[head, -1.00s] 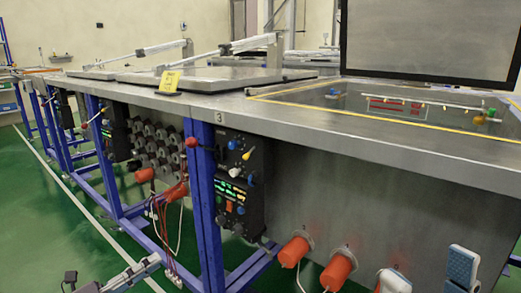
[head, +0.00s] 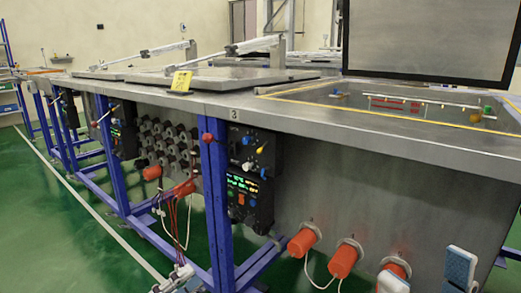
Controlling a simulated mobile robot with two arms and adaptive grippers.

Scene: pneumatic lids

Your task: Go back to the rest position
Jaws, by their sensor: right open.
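My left gripper (head: 177,279) shows only in part at the bottom edge of the head view, low in front of the blue bench legs. I cannot tell whether its jaws are open. My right gripper (head: 426,278) is at the bottom right, with its two blue-and-white fingers spread apart and nothing between them. It is in front of the metal side of the bench, near the orange plugs. Both arms are mostly out of view below.
A long metal bench (head: 330,124) runs across the view. Two flat lids lie shut; a third lid (head: 428,38) stands raised over a recessed bay. A control panel (head: 251,168) and orange plugs (head: 304,239) are on the front. The green floor (head: 60,235) at left is clear.

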